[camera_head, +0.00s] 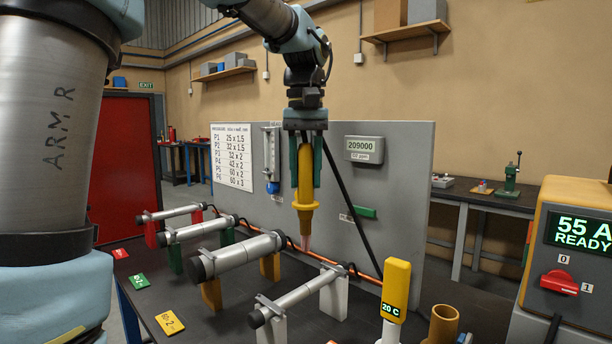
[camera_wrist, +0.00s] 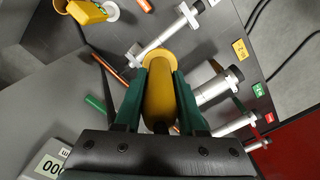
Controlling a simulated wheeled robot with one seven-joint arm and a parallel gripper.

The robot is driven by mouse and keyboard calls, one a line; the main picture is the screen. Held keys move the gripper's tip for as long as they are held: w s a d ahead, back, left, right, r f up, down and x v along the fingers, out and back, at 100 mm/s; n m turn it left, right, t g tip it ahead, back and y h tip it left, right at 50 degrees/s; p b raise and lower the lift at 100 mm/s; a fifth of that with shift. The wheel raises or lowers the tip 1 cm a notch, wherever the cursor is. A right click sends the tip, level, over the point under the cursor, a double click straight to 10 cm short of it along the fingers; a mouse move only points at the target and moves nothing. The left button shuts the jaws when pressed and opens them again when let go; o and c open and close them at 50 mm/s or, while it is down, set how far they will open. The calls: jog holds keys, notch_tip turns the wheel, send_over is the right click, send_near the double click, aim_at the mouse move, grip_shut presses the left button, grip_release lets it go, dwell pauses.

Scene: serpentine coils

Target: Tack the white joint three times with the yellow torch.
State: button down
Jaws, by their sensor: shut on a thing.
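My gripper (camera_head: 306,140) is shut on the yellow torch (camera_head: 306,190), which hangs upright with its nozzle down. In the wrist view the torch (camera_wrist: 158,98) sits between the green fingers of my gripper (camera_wrist: 158,80). The white joint (camera_head: 303,293) is a grey pipe on white supports, with a clamp and a black end cap; it also shows in the wrist view (camera_wrist: 160,40). In the head view the torch tip appears above and left of the white joint's far end, apart from it. The wrist view hides the tip behind the torch body.
Pipes on yellow (camera_head: 240,255), green (camera_head: 195,232) and red supports (camera_head: 170,213) lie to the left. A copper-coloured line (camera_head: 345,272) runs behind. A yellow 20 C gauge (camera_head: 397,278) and a yellow cup (camera_head: 441,325) stand right. The power unit (camera_head: 570,255) reads 55 A READY.

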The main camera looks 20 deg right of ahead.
aim_at(305, 203)
jog(key=shift+f+b, duration=2.7)
jog(key=shift+f, duration=0.3)
jog(key=shift+s+a+f, duration=0.1)
jog(key=shift+s+f, duration=0.05)
jog(key=shift+f, duration=1.1)
dwell(1.6)
jog(key=shift+r, duration=0.1)
dwell(0.9)
